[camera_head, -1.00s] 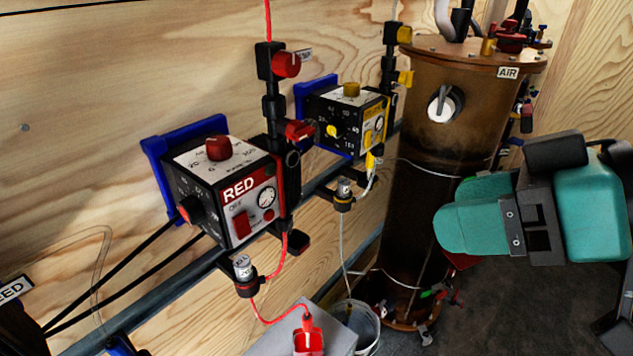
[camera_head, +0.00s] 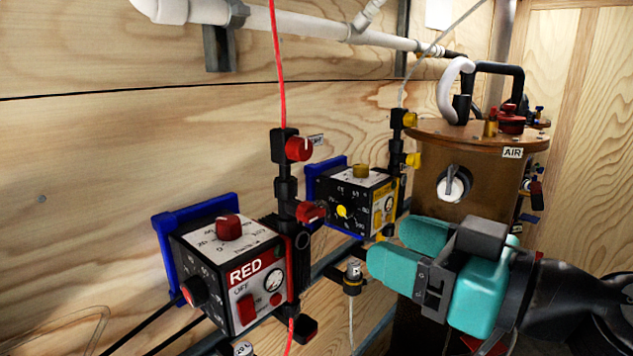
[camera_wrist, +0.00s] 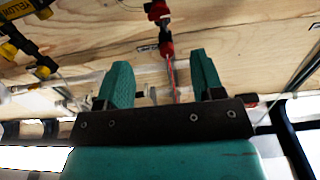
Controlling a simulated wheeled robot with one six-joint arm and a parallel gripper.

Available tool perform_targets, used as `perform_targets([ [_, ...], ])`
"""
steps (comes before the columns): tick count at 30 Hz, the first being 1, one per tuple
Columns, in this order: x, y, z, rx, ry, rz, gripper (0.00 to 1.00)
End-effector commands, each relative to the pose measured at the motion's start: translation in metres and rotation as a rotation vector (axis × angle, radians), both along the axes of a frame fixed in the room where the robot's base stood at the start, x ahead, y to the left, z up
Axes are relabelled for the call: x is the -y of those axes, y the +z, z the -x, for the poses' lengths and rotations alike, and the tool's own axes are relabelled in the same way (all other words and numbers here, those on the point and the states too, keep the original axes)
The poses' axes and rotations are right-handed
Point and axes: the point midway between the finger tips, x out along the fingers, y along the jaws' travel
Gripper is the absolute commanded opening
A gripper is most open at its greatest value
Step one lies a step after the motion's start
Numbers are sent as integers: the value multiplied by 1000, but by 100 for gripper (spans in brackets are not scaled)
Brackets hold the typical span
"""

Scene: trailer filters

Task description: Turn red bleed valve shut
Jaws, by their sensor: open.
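Two red valve handles sit on the black vertical fitting above the red pump box (camera_head: 228,265): an upper red valve (camera_head: 299,148) beside a small white tag, and a lower red valve (camera_head: 311,211). The tag is too small to read, so I cannot tell which is the bleed valve. My teal gripper (camera_head: 395,250) is open and empty, to the right of and below both valves, apart from them. In the wrist view, red fittings (camera_wrist: 166,47) and a red line show beyond and between the open fingers of my gripper (camera_wrist: 163,78).
The yellow pump box (camera_head: 350,205) with yellow valves (camera_head: 411,159) stands behind my gripper. A brown cylinder (camera_head: 428,175) labelled AIR stands at the right. A white pipe (camera_head: 300,25) runs along the wooden wall. The space between gripper and red valves looks clear.

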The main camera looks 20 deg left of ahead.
Motion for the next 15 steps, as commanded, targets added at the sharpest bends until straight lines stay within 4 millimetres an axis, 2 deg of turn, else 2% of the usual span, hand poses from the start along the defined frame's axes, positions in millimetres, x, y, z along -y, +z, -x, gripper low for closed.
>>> perform_targets([
  [2, -6, 5, -2, -10, -3, 7, 62],
  [9, -61, 5, -23, -3, 1, 5, 62],
  [15, -93, 4, -38, -2, -2, 5, 62],
])
